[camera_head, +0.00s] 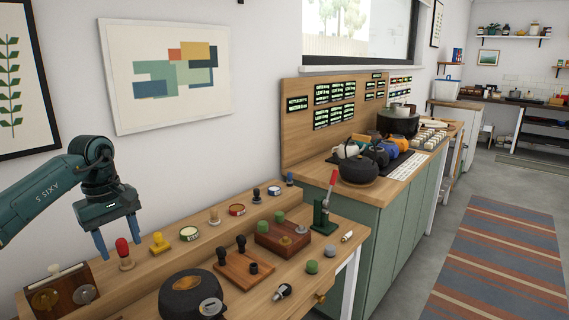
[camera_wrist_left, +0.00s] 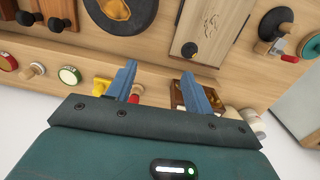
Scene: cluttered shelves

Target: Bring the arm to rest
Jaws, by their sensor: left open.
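My left arm (camera_head: 100,180) comes in from the left in the head view, a dark teal arm bent downward over the wooden bench. Its gripper (camera_head: 118,240) points down with two blue fingers spread apart and nothing held between them. In the left wrist view the open fingers (camera_wrist_left: 158,86) also show apart and empty, with the bench behind them. A red-topped wooden tamper (camera_head: 123,252) appears between the fingertips in the head view; whether it touches them cannot be told. My right gripper is in neither view.
The bench holds a yellow tamper (camera_head: 159,243), a dark wooden box (camera_head: 62,292), a round black item (camera_head: 190,296), a wooden stand (camera_head: 243,270) and a lever press (camera_head: 323,212). A framed picture (camera_head: 166,75) hangs on the wall behind. Open floor (camera_head: 440,215) lies to the right.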

